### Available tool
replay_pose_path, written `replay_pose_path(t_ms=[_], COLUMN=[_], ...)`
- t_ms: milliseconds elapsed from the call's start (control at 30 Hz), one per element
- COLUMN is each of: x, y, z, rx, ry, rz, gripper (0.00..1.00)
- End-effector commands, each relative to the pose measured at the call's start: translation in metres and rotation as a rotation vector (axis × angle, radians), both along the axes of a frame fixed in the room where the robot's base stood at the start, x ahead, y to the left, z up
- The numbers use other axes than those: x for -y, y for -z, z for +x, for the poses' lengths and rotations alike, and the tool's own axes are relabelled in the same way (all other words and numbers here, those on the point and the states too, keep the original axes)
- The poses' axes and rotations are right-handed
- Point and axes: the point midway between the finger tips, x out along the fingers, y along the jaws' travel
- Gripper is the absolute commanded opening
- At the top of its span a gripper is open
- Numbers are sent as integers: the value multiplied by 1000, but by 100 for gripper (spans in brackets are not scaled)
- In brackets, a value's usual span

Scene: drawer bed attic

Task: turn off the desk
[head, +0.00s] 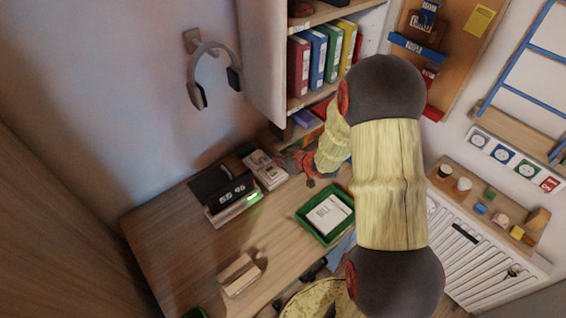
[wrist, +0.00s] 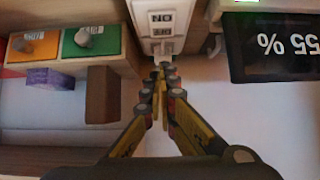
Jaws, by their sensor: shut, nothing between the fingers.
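A white switch box (wrist: 160,20) with an ON label and a second label below it is at the top middle of the wrist view. A pale lever (wrist: 164,47) sticks out at its lower end. My gripper (wrist: 163,72) is shut and empty, its fingertips just below the lever and very close to it; I cannot tell whether they touch. In the head view a pale box (head: 264,170), which looks like the same switch box, lies on the wooden desk (head: 165,225) beside a display. My gripper there is partly hidden behind my arm.
The dark display (wrist: 275,47) reading 55 % is close on the right in the wrist view; it also stands on the desk (head: 232,190). Orange (wrist: 35,47) and green (wrist: 90,42) panels with knobs are at left. A green tray (head: 312,232) is on the desk.

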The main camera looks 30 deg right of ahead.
Motion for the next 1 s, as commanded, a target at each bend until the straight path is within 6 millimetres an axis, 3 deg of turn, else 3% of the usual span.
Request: replay_pose_path(t_ms=[200, 433, 1000], x=[-7, -7, -7], y=[30, 59, 66], z=[33, 35, 37], rx=[-1, -1, 0], ry=[-1, 1, 0], rz=[0, 1, 0], gripper=[0, 0, 0])
